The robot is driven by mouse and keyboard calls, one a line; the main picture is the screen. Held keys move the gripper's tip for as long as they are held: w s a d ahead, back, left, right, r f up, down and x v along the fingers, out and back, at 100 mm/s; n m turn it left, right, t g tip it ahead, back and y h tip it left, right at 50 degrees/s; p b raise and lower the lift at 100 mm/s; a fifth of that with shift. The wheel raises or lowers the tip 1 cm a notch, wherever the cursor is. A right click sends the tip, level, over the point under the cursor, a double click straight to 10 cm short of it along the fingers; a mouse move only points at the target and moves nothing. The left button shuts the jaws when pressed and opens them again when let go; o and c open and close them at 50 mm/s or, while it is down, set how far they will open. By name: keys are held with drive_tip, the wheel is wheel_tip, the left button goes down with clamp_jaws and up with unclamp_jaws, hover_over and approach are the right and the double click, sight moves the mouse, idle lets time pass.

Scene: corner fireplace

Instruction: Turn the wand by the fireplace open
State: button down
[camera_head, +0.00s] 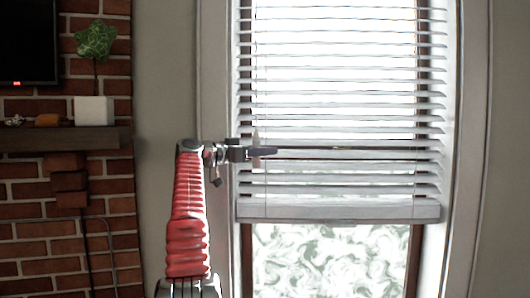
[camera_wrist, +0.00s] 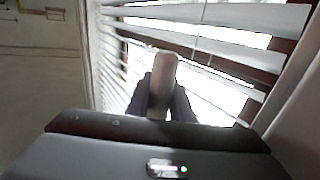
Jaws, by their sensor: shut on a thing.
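The wand is a short, pale rod (camera_wrist: 162,85) at the window blind, seen between my fingers in the wrist view. In the head view its tip (camera_head: 255,135) shows just above my gripper. My gripper (camera_head: 262,152) reaches right from my red arm to the left side of the blind and is shut on the wand. In the wrist view my dark fingers (camera_wrist: 160,105) press on both sides of it. The white blind (camera_head: 340,190) hangs over the window with its slats tilted apart, bright light showing between them. The wand's lower part is hidden by my gripper.
The brick fireplace wall (camera_head: 65,240) stands at the left, with a mantel shelf (camera_head: 60,139) carrying a white potted plant (camera_head: 94,110). A dark screen (camera_head: 28,45) hangs above. Bare wall (camera_head: 165,80) lies between bricks and window frame.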

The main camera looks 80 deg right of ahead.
drive_tip(key=c, duration=1.9)
unclamp_jaws()
drive_tip(key=shift+w+d+f, duration=0.15)
drive_tip(key=shift+f, duration=0.2)
drive_tip(key=shift+o, duration=1.3)
drive_tip(key=shift+r, duration=0.1)
drive_tip(key=shift+o, duration=0.3)
drive_tip(key=shift+r, duration=0.1)
drive_tip(key=v, duration=1.4)
